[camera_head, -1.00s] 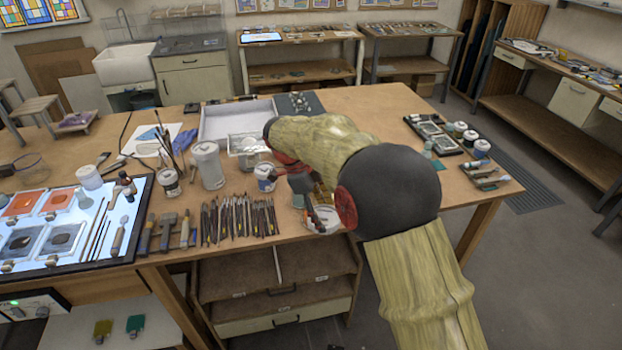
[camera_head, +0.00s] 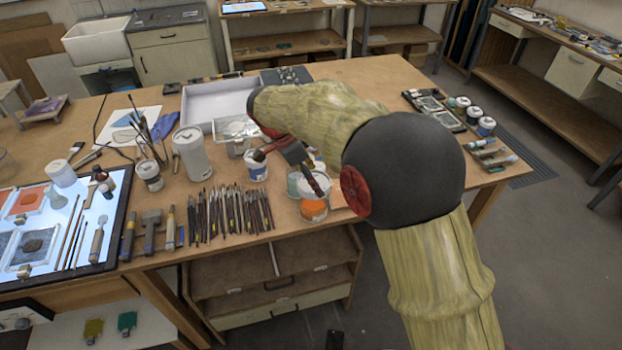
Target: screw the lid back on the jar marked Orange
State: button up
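A clear-sided jar with orange contents (camera_head: 314,211) stands near the front edge of the bench, just left of my arm's dark elbow. Its rim is pale; whether a lid sits on it is hard to tell. My gripper (camera_head: 312,186) is over this jar, pointing down, with its tip at or just above the jar's top. My arm hides part of the gripper, so its opening and anything in it are unclear. No lid shows clearly apart from the jars, and I cannot read any label.
Several brushes and tools (camera_head: 232,212) lie to the left. A tall white canister (camera_head: 192,154) and a white tray (camera_head: 215,101) stand behind. The bench right of my arm has free room.

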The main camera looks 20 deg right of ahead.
jog(key=n+t, duration=0.1)
jog(key=n, duration=0.3)
jog(key=shift+s+f+t, duration=0.1)
jog(key=shift+s+t, duration=0.05)
jog(key=shift+t, duration=0.25)
jog(key=n+p, duration=0.1)
jog(key=n, duration=0.1)
jog(key=n+t+y+p, duration=0.1)
jog(key=n+p, duration=0.1)
jog(key=n, duration=0.1)
jog(key=shift+s+d+y, duration=0.1)
jog(key=shift+d+y, duration=0.05)
jog(key=shift+y, duration=0.15)
jog(key=n+p, duration=0.1)
jog(key=p, duration=0.1)
jog(key=n+p, duration=0.1)
jog(key=p, duration=0.1)
jog(key=n+t+y+p, duration=0.1)
jog(key=n, duration=0.1)
jog(key=shift+f+p, duration=0.25)
jog(key=shift+p, duration=0.15)
jog(key=n+p, duration=0.1)
jog(key=p, duration=0.2)
jog(key=shift+y, duration=0.3)
jog(key=n+p, duration=0.1)
jog(key=p, duration=0.4)
jog(key=shift+s+f+n+y, duration=0.1)
jog(key=shift+f+n+y, duration=0.1)
jog(key=shift+n+y, duration=0.15)
